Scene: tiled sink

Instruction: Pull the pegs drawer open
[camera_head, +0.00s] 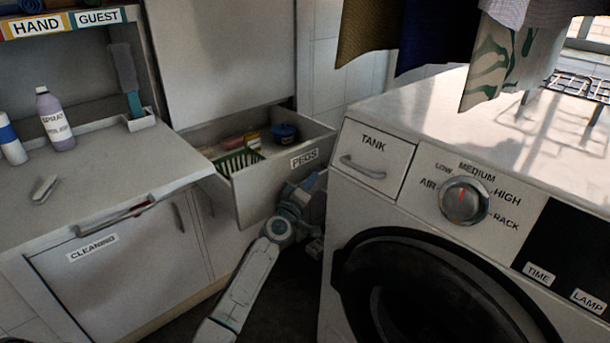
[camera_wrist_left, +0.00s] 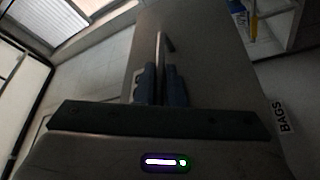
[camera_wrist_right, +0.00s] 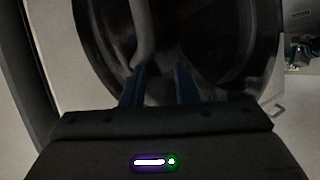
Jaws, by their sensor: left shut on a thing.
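The pegs drawer (camera_head: 262,190), a pale grey drawer labelled PEGS, stands open under the cabinet beside the dryer. Inside it show a green basket (camera_head: 240,161), a blue round container (camera_head: 284,133) and small colourful items. My left gripper (camera_head: 307,186) is at the drawer's front, below the label. In the left wrist view its blue fingers (camera_wrist_left: 160,84) are shut on the drawer's bar handle (camera_wrist_left: 160,52). The handle is hidden behind the gripper in the head view. My right gripper (camera_wrist_right: 158,84) is open, its fingers apart, in front of a dark round door.
The dryer (camera_head: 430,215) stands close to the right of the drawer and my left arm. Cloths (camera_head: 420,40) hang above the dryer.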

